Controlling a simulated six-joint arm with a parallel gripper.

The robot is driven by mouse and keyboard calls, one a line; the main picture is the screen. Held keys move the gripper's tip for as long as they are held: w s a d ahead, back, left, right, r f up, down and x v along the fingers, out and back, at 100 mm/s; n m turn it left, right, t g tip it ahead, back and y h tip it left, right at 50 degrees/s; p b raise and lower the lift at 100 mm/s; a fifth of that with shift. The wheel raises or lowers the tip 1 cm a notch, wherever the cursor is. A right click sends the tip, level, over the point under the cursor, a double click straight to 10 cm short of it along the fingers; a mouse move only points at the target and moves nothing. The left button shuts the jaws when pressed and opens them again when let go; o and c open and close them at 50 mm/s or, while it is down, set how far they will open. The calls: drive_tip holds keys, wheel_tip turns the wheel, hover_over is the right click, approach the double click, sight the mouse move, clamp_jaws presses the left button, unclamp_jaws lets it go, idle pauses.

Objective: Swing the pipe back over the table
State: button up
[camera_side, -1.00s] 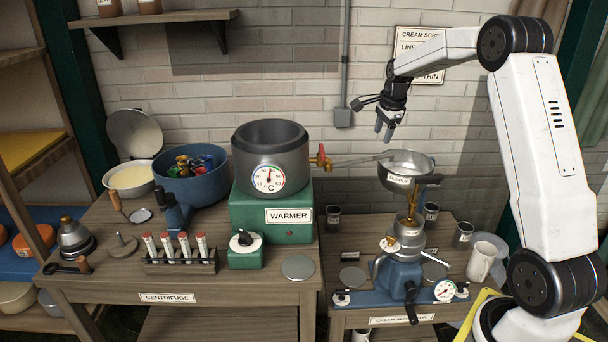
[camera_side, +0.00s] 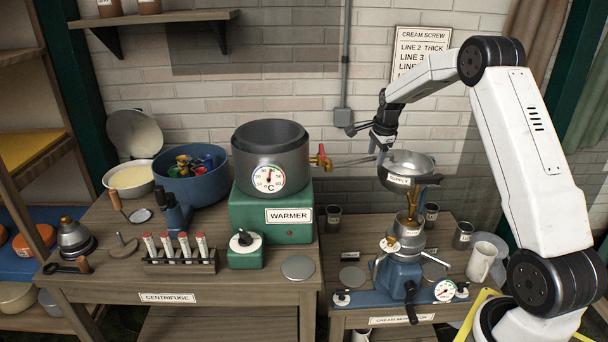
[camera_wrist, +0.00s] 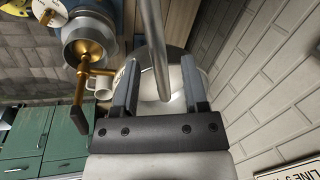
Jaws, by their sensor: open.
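The pipe (camera_side: 350,162) is a thin grey tube running from the red-handled tap (camera_side: 321,158) on the warmer's pot to the right, its far end over the metal supply bowl (camera_side: 399,160). My gripper (camera_side: 378,155) is above the pipe's right part, at the bowl's left rim, fingers pointing down. In the wrist view the pipe (camera_wrist: 152,40) comes down between the two open fingers of my gripper (camera_wrist: 160,62), with a gap on each side. The pale bowl (camera_wrist: 170,100) shows behind it.
The grey pot (camera_side: 270,150) stands on the green warmer (camera_side: 250,212). The blue cream separator (camera_side: 400,270) stands beneath the bowl, with brass pipes between. A brick wall is close behind. Cups and a white mug (camera_side: 481,262) stand at the right.

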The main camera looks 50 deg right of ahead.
clamp_jaws()
idle(1.4)
